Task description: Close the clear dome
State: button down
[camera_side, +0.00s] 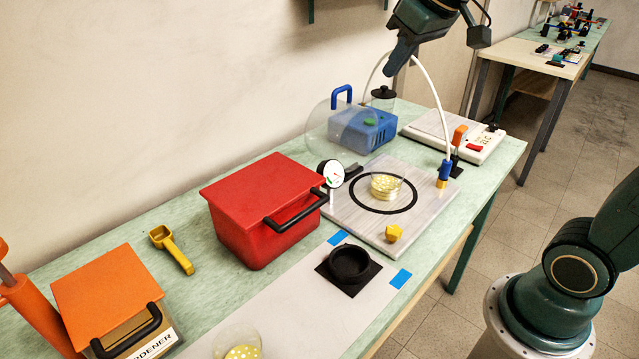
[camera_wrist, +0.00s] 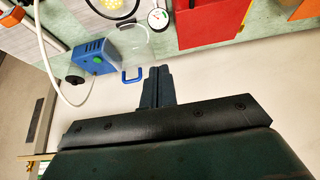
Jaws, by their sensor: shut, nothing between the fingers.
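The clear dome (camera_side: 322,128) is tipped up on edge at the back of the grey base plate (camera_side: 345,212), its blue handle (camera_side: 342,92) at the top. It stands open, off the black seal ring (camera_side: 369,207). A clear dish with yellow-dotted contents (camera_side: 385,187) sits inside the ring. The dome also shows in the wrist view (camera_wrist: 133,42), with its blue handle (camera_wrist: 132,77) just left of my fingers. My gripper (camera_side: 388,73) is shut and empty, above and to the right of the handle in the side view; its fingertips (camera_wrist: 156,70) show in the wrist view.
A blue pump box (camera_side: 372,135) stands right behind the dome. A white hose (camera_side: 432,95) arches over the plate to a blue fitting (camera_side: 444,173). A gauge (camera_side: 331,173) and red box (camera_side: 262,215) stand left. A yellow knob (camera_side: 394,233) is at the plate's front.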

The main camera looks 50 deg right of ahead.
jog(key=w+d+f, duration=0.1)
jog(key=w+d, duration=0.4)
jog(key=w, duration=0.5)
jog(key=w+d, duration=0.6)
jog(key=w, duration=0.5)
jog(key=shift+f, duration=0.35)
jog(key=shift+w+d+f, duration=0.1)
jog(key=shift+w, duration=0.05)
send_over(325, 99)
notch_tip(325, 99, down, 8)
jog(key=shift+f, duration=0.35)
jog(key=shift+s+f, duration=0.15)
jog(key=shift+s, duration=0.8)
jog(key=shift+s+f, duration=0.1)
jog(key=shift+s, duration=0.8)
jog(key=shift+s, duration=0.25)
